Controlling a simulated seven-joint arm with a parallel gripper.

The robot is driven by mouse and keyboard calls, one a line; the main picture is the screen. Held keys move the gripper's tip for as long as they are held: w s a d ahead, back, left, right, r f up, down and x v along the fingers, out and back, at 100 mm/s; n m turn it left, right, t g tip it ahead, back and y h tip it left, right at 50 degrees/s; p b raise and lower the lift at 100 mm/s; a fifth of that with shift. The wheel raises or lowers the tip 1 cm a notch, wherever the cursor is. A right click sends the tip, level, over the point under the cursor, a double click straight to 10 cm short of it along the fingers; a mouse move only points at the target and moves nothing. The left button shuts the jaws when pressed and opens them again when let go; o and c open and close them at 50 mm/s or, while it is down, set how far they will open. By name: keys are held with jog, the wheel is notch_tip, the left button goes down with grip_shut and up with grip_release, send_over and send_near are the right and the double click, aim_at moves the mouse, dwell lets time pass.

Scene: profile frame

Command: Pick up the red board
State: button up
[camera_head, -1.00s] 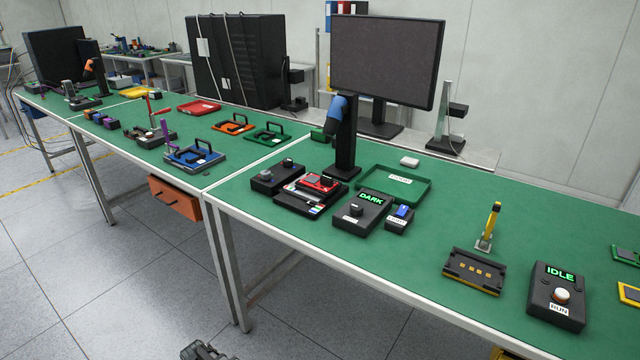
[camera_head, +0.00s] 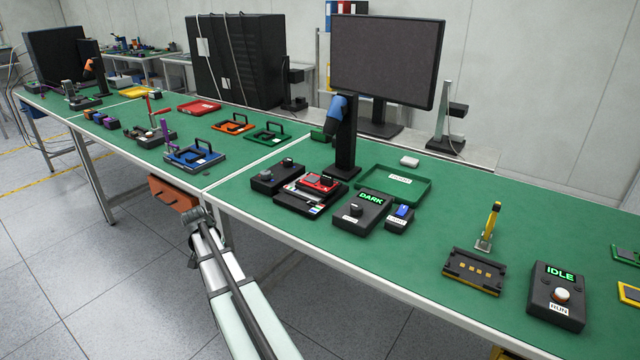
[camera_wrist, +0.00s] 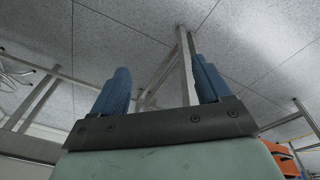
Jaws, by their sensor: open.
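A red board (camera_head: 321,182) with a dark block on it sits on a black fixture (camera_head: 297,201) on the near green bench, in front of the monitor stand, in the head view. My gripper (camera_wrist: 159,80) shows in the wrist view with its two blue fingers apart and nothing between them. Floor and table legs lie beyond the fingers. My gripper's fingers cannot be made out in the head view, where my arm rises beside the bench's front edge, away from the red board. The red board is not in the wrist view.
Beside the fixture are a box reading DARK (camera_head: 362,212), a small blue-topped box (camera_head: 399,219) and a green tray (camera_head: 425,196). A blue scanner on a black stand (camera_head: 344,140) rises behind. An orange drawer (camera_head: 173,194) hangs under the left bench.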

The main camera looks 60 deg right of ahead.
jog(key=w+d+r+m+t+h, duration=0.1)
jog(key=w+d+r+m, duration=0.1)
jog(key=d+r, duration=1)
notch_tip(320, 180, up, 21)
jog(key=m+g+h, duration=0.1)
jog(key=m+h, duration=0.1)
jog(key=m, duration=0.4)
send_over(326, 177)
jog(key=a, duration=0.6)
jog(key=x, duration=1.3)
jog(key=shift+s+d+f, duration=0.1)
jog(key=shift+s+f, duration=0.1)
jog(key=shift+f, duration=0.15)
jog(key=shift+c, duration=0.3)
jog(key=c, duration=1.1)
jog(key=shift+c, duration=0.2)
